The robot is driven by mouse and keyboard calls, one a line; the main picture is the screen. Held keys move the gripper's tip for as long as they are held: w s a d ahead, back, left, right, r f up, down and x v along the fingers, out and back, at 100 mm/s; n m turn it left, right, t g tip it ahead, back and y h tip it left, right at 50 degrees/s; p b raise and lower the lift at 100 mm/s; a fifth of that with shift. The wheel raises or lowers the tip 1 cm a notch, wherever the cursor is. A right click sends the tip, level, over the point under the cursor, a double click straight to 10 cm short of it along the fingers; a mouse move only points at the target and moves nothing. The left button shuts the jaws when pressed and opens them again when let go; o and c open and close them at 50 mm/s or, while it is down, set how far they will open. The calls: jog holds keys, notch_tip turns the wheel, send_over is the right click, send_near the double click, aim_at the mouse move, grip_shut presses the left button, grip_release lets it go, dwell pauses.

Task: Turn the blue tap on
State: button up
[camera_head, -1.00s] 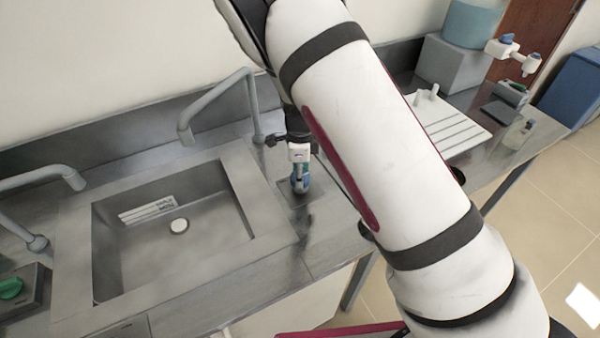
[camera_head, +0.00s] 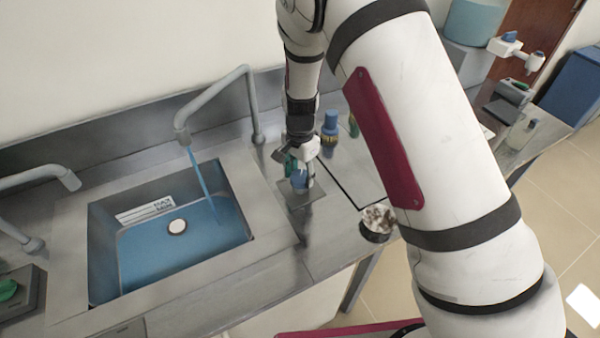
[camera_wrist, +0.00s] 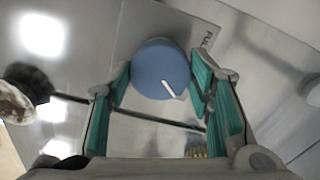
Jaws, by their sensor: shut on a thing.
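The blue tap knob (camera_wrist: 160,69) has a white pointer mark and sits on a grey plate beside the sink. In the wrist view it lies between the green-padded fingers of my gripper (camera_wrist: 160,85), which is shut on it. In the head view the knob (camera_head: 300,178) is partly hidden by my gripper (camera_head: 297,172). A grey faucet (camera_head: 215,100) arches over the sink (camera_head: 75,235), and a blue stream of water (camera_head: 197,170) falls from its spout. Blue water (camera_head: 165,248) covers the basin floor.
A second faucet (camera_head: 35,180) and a green knob (camera_head: 7,289) are at the left. A blue-capped bottle (camera_head: 330,125) stands behind my gripper. A round dish with dark and white contents (camera_head: 377,220) is near the counter's front edge. Bare counter lies in front of the knob.

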aim_at(301, 177)
jog(key=n+b, duration=0.1)
jog(key=n, duration=0.6)
jog(key=n+b, duration=0.1)
jog(key=n, duration=0.2)
jog(key=shift+n, duration=0.4)
jog(key=shift+n+b, duration=0.55)
jog(key=shift+n, duration=1.35)
jog(key=o, duration=1.1)
jog(key=shift+o, duration=0.2)
jog(key=shift+r, duration=0.1)
notch_tip(301, 177, up, 12)
jog(key=shift+s, duration=0.1)
